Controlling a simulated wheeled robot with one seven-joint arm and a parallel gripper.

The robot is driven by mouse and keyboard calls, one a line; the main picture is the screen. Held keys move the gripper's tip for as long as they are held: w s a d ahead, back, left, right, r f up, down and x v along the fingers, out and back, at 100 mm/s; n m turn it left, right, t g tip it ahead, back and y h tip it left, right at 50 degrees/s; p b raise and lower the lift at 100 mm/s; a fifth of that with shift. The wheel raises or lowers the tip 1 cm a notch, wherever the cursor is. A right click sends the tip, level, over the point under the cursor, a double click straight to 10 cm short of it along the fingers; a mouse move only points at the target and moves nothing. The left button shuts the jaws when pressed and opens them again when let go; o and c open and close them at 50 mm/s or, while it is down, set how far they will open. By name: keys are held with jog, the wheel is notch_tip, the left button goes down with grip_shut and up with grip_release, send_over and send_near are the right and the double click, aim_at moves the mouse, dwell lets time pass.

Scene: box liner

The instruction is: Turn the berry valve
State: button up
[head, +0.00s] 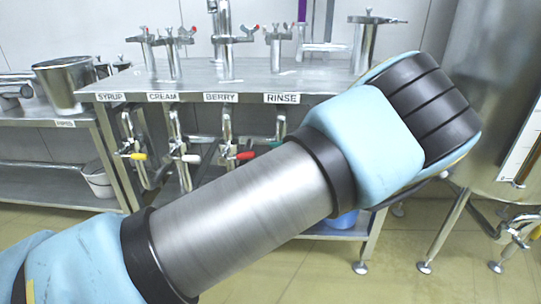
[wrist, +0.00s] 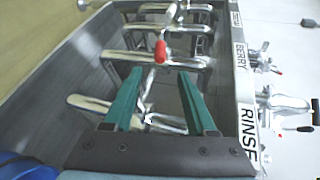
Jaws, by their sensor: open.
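The berry valve shows in the head view as a red lever handle (head: 245,156) on a steel pipe below the BERRY label (head: 220,97). In the wrist view the red handle tip (wrist: 160,51) appears just beyond and between the fingertips, apart from both. My gripper (wrist: 160,72) is open and empty, with two green fingers spread on either side of the line to the red handle.
Neighbouring valves have a yellow handle (head: 138,156) under SYRUP and a white handle (head: 191,158) under CREAM. Steel rinse piping (wrist: 90,103) lies close to the left finger. The labelled bench edge (wrist: 244,100) runs along the right. A steel tank (head: 500,90) stands at right.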

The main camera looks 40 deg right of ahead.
jog(key=shift+s, duration=0.1)
